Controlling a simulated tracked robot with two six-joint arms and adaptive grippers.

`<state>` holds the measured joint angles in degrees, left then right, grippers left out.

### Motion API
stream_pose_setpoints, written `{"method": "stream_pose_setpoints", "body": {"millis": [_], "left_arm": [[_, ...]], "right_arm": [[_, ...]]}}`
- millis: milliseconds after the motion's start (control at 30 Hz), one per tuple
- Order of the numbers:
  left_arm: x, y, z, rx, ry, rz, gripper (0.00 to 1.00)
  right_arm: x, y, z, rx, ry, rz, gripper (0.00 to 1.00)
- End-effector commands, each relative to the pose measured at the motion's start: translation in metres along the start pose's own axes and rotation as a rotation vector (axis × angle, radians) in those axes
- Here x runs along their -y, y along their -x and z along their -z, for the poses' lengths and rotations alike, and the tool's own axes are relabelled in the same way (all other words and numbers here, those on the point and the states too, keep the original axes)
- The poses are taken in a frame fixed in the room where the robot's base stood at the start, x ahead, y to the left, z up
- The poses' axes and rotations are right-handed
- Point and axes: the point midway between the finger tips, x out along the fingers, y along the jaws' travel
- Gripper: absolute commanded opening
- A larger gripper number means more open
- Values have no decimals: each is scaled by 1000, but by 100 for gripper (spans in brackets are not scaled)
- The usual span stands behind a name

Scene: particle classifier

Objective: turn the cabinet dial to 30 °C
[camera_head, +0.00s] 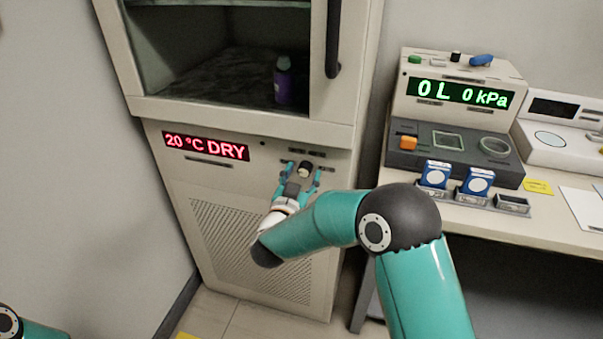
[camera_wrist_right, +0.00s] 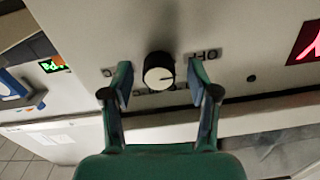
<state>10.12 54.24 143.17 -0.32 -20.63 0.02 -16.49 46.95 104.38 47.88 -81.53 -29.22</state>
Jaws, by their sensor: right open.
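The cabinet (camera_head: 180,185) stands left of the bench. Its red display (camera_head: 206,146) reads 20 °C DRY. The dial (camera_head: 305,169) is a black knob with a pale face on the cabinet's front panel, right of the display. In the right wrist view the dial (camera_wrist_right: 159,72) sits just beyond and between the fingertips. My right gripper (camera_head: 300,180) is open in front of the dial, with one finger on each side; it also shows in the right wrist view (camera_wrist_right: 160,88). I cannot tell whether the fingers touch the dial. My left gripper is out of view.
A purple bottle (camera_head: 284,80) stands in the cabinet's upper chamber, beside a dark door handle (camera_head: 333,40). The bench at right holds a device with a green display (camera_head: 458,94) reading 0 L 0 kPa, and blue-and-white boxes (camera_head: 478,182). A vent grille (camera_head: 240,240) lies below the dial.

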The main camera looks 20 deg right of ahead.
Motion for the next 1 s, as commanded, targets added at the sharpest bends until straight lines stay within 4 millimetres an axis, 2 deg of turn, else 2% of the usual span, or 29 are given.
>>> {"method": "stream_pose_setpoints", "body": {"millis": [100,367,467,733,767,1000], "left_arm": [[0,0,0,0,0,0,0],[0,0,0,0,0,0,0],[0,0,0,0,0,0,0],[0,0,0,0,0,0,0],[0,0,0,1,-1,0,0],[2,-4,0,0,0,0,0]], "right_arm": [[-1,-6,0,0,1,-1,60],[-1,-7,0,0,0,0,60],[-1,-7,0,0,0,-1,47],[-1,-7,0,0,0,0,2],[5,-3,0,-1,-1,2,0],[1,-6,-1,-1,-21,4,0]]}}
